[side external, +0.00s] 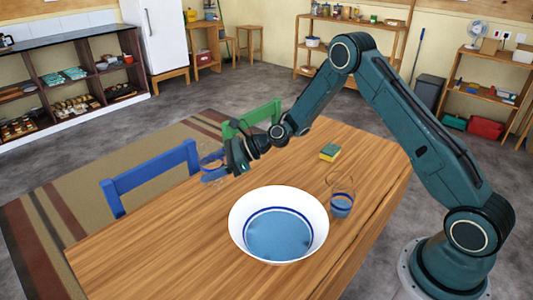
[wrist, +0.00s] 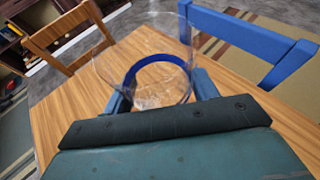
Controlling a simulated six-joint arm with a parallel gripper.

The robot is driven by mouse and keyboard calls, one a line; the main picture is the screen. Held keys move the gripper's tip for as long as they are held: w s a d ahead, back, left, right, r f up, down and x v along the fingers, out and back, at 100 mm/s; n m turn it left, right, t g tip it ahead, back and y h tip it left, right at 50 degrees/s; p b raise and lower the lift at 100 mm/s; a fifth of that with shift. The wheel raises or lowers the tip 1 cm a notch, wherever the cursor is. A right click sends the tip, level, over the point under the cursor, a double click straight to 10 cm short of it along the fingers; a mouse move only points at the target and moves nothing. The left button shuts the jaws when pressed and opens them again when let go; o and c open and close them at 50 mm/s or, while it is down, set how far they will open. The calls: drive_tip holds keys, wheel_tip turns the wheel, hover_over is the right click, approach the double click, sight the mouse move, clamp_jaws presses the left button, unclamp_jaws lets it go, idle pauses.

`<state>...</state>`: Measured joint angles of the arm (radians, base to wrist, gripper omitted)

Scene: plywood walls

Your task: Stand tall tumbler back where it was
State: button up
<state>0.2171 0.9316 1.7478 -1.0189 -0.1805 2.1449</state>
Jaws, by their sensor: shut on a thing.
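A clear glass tumbler with a blue band (side external: 211,158) is held by my gripper (side external: 222,174) over the far left part of the table. In the wrist view the same tumbler (wrist: 147,52) sits between the two blue fingers of my gripper (wrist: 162,92), which are shut on it. I cannot tell whether its base touches the table or how far it tilts. A second clear glass (side external: 341,194), blue in its lower part, stands upright on the table to the right of the bowl.
A large white bowl with a blue inside (side external: 307,214) stands on the wooden table (side external: 150,252). A yellow and green sponge (side external: 329,152) lies farther back. A blue chair (side external: 150,177) and a green chair (side external: 250,119) are at the table's far edge. The front left tabletop is clear.

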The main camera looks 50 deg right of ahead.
drive_tip(key=w+a+r+m+t+h, duration=0.2)
drive_tip(key=a+r, duration=0.5)
drive_tip(key=a, duration=0.3)
drive_tip(key=shift+w+a+m, duration=0.25)
drive_tip(key=shift+w+m, duration=0.1)
drive_tip(key=shift+m, duration=0.05)
wheel_tip(320, 180, down, 16)
drive_tip(key=shift+f, duration=0.1)
drive_tip(key=shift+f, duration=1.9)
drive_tip(key=o, duration=1.1)
drive_tip(key=shift+f, duration=0.1)
drive_tip(key=shift+c, duration=0.2)
